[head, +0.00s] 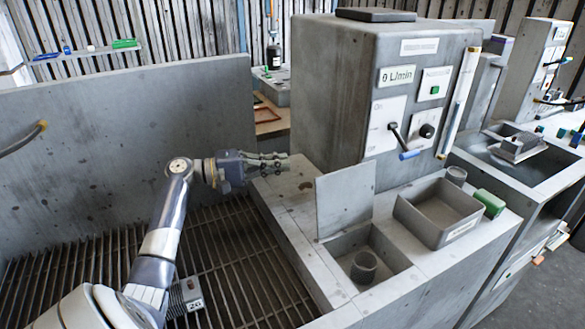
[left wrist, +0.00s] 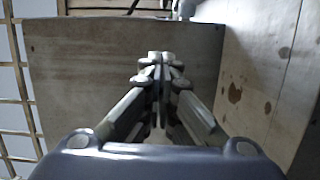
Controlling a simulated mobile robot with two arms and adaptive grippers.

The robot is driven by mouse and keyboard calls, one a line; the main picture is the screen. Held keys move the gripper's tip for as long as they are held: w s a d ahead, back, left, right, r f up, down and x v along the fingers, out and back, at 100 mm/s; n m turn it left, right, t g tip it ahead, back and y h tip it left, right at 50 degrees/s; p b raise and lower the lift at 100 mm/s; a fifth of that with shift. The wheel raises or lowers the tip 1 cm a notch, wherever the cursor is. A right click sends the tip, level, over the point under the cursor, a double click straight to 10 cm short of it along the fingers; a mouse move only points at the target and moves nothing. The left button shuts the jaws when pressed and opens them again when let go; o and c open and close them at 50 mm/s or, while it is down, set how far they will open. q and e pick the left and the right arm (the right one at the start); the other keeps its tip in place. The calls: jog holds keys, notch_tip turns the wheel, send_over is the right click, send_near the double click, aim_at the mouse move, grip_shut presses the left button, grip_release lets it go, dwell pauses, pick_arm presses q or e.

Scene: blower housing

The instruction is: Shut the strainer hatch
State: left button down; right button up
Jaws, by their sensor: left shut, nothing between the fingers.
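The strainer hatch (head: 345,198) is a flat grey square plate. It stands upright, open, along the left edge of a square well (head: 398,262) in the grey counter. A round grey strainer cup (head: 364,266) sits inside the well. My left gripper (head: 286,161) is shut and empty, above the counter's left part, to the left of the hatch and apart from it. In the left wrist view its fingers (left wrist: 160,75) meet with nothing between them. I do not see the hatch for certain in that view. My right gripper is not in view.
A grey housing (head: 335,95) with a blue-tipped lever (head: 408,154) stands behind the well. An open grey bin (head: 437,212) and a green block (head: 490,202) are to the right. A slatted grate (head: 235,260) lies at left, with a tall grey panel (head: 120,130) behind it.

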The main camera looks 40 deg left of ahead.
pick_arm(q)
jog(key=w+d+p, duration=0.4)
jog(key=w+d, duration=0.1)
jog(key=d, duration=0.4)
jog(key=shift+w, duration=0.15)
jog(key=shift+f, duration=0.15)
jog(key=shift+a, duration=0.1)
